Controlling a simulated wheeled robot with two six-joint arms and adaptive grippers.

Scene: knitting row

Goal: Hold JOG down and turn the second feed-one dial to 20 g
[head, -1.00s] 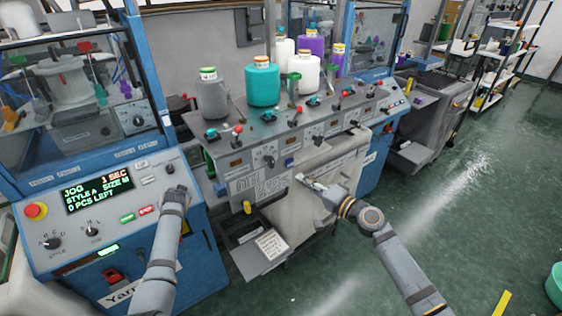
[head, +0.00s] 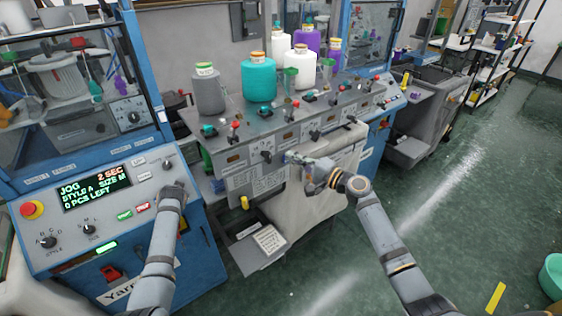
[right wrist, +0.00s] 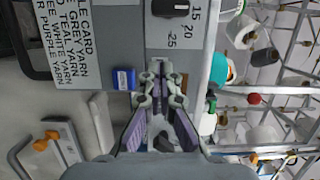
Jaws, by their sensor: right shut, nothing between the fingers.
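The blue machine's display (head: 97,187) reads JOG, 2 SEC, STYLE A, SIZE M, 0 PCS LEFT. My left gripper (head: 174,190) is at the right side of this panel; its fingertips and what lies under them are hidden. My right gripper (head: 290,158) is shut and empty in front of the grey feed panel. A black dial (head: 266,157) is just left of it; a dial is also partly visible at the top of the right wrist view (right wrist: 170,8), with marks 15, 20 and 25. The fingers (right wrist: 160,72) are apart from it. Another dial (head: 315,134) is farther right.
A blue block (right wrist: 124,79) is beside the right fingers. Red and teal knobs stand on the shelf edge above, with yarn cones (head: 258,80) behind. A red emergency button (head: 32,210) is at the far left.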

